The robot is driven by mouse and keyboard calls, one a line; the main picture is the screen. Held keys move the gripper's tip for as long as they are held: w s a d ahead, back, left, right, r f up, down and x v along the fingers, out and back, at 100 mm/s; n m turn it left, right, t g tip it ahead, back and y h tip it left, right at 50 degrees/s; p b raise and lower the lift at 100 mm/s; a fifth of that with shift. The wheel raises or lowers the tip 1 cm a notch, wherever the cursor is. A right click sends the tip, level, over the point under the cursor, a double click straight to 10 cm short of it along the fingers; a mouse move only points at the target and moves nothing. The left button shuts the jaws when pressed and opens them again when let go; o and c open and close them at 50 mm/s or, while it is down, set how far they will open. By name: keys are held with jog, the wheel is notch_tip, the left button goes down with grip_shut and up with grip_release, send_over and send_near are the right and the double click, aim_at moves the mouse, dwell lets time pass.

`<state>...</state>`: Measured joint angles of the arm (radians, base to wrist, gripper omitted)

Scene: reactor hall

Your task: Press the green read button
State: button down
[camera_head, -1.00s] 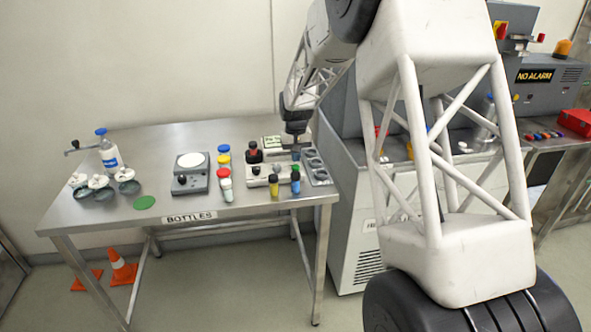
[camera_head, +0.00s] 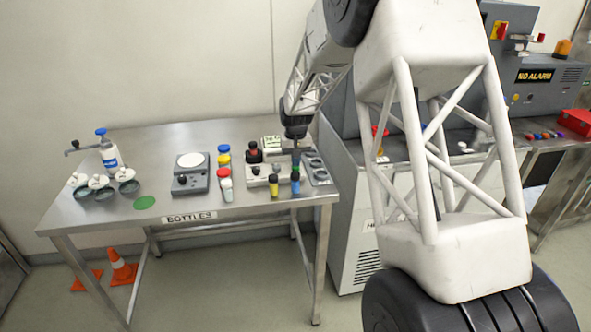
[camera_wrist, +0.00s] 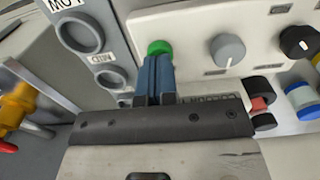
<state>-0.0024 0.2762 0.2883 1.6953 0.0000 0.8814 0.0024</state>
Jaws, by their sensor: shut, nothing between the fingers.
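The green button (camera_wrist: 159,47) is round and sits on the pale front panel of a small instrument (camera_wrist: 185,22), seen in the wrist view. My gripper (camera_wrist: 159,62) is shut and empty, its blue fingers pointing at the button. The fingertips are right at the button's lower edge and cover part of it; I cannot tell whether they touch it.
A grey knob (camera_wrist: 227,48) and a black knob (camera_wrist: 299,41) sit right of the button. A grey rack with round holes (camera_wrist: 82,35) stands close on the left. The table's back left (camera_head: 150,140) is clear.

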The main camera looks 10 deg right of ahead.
jog(key=shift+f, duration=0.55)
jog(key=shift+r, duration=1.4)
jog(key=shift+r, duration=2.5)
